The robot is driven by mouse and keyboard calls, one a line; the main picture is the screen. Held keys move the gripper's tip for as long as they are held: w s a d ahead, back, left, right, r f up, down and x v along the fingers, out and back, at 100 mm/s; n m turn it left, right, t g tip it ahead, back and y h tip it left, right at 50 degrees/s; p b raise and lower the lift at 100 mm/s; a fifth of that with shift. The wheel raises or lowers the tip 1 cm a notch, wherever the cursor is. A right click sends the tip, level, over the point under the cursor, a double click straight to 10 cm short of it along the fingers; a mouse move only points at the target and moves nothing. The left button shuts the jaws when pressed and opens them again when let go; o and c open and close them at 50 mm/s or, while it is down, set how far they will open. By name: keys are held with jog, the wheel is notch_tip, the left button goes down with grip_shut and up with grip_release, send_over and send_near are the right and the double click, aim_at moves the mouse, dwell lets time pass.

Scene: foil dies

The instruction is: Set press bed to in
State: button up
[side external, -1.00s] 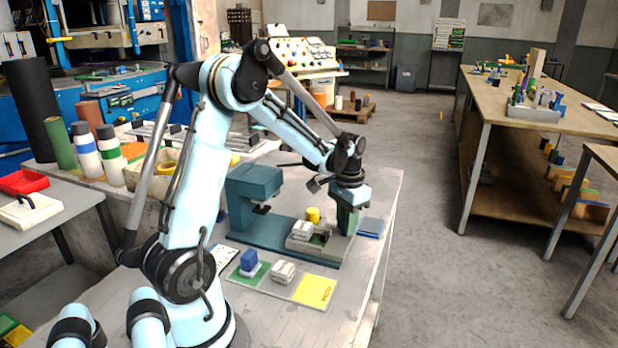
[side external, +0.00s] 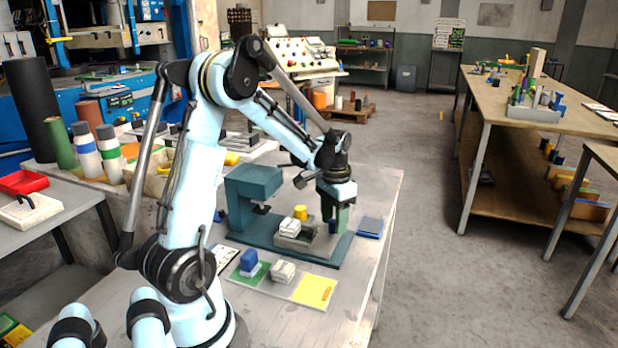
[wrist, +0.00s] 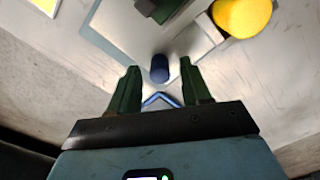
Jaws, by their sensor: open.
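The teal press (side external: 252,190) stands on the table with its head at the left of its long base. The grey press bed (side external: 322,251) sits on that base, to the right of the head, carrying a white block (side external: 288,226) and a yellow cylinder (side external: 300,212). My gripper (side external: 334,215) is low over the bed's right part, its fingers pointing down. In the wrist view its green fingers are apart, with a blue knob (wrist: 160,68) between and just beyond their tips. Contact with the knob cannot be told. The fingers partly hide the bed's right part.
In front of the press lies a mat with a green part, a grey part and a yellow part (side external: 314,291); a blue block (side external: 249,260) and a white block (side external: 283,271) stand on it. A dark blue flat item (side external: 370,227) lies near the table's right edge.

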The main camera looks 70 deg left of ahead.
notch_tip(320, 180, up, 12)
dwell(0.6)
jog(key=shift+f, duration=0.1)
jog(key=f+m, duration=0.2)
jog(key=f, duration=0.2)
jog(key=f+m, duration=0.2)
jog(key=f, duration=0.2)
jog(key=f+m, duration=0.3)
jog(key=f, duration=0.1)
jog(key=shift+s, duration=0.2)
dwell(0.4)
grip_shut()
